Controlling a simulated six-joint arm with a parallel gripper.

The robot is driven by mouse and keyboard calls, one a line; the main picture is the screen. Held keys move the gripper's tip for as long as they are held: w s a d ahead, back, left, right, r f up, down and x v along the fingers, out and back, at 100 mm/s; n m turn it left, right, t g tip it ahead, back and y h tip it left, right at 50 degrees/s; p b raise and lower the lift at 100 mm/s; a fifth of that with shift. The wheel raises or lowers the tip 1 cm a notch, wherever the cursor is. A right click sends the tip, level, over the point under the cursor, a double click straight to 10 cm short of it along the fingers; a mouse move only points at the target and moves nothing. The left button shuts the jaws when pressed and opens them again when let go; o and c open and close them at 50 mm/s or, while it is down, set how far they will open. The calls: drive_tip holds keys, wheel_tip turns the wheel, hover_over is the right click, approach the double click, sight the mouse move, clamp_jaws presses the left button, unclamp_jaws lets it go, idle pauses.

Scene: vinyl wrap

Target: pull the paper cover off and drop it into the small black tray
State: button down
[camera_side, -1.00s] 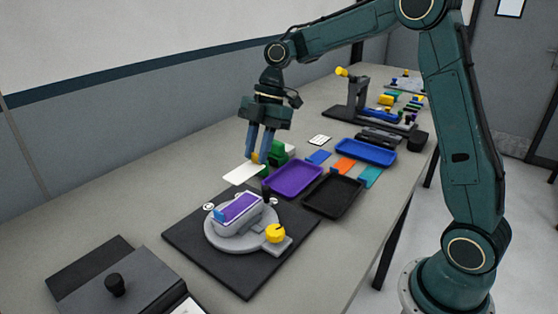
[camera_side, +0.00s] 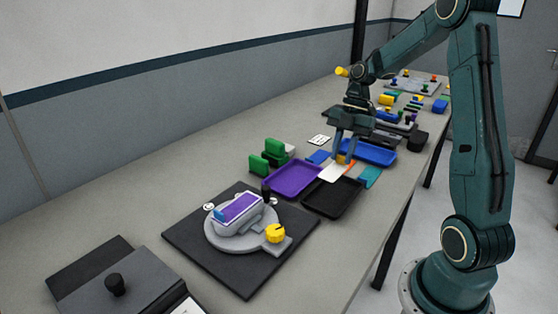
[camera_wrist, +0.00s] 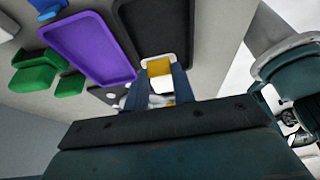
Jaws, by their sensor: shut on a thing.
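My gripper (camera_side: 343,159) is shut on the white paper cover (camera_side: 331,173), a flat sheet hanging below its fingertips. In the side view the sheet appears over the far edge of the small black tray (camera_side: 333,200), apart from the tray floor. In the wrist view the yellow fingertip pads sit close to the black tray (camera_wrist: 133,50), with a pale strip at the tips; most of the sheet is hidden there. The grey block with a purple top (camera_side: 240,208) sits on the round turntable (camera_side: 225,240), with no white sheet on it.
A purple tray (camera_side: 292,180) lies left of the black tray, a blue tray (camera_side: 368,152) behind it. Green blocks (camera_side: 272,158) stand at the back left. Orange and teal (camera_side: 371,177) pieces lie nearby. A yellow knob (camera_side: 275,232) sits on the turntable's base.

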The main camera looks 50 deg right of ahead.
drive_tip(key=shift+s+d+f, duration=0.1)
drive_tip(key=shift+s+d, duration=0.15)
drive_tip(key=shift+s, duration=0.05)
drive_tip(key=shift+f, duration=0.1)
drive_tip(key=shift+f, duration=2.4)
drive_tip(key=c, duration=1.1)
unclamp_jaws()
drive_tip(key=shift+r, duration=0.2)
drive_tip(key=shift+v, duration=6.75)
drive_tip(key=shift+d, duration=0.1)
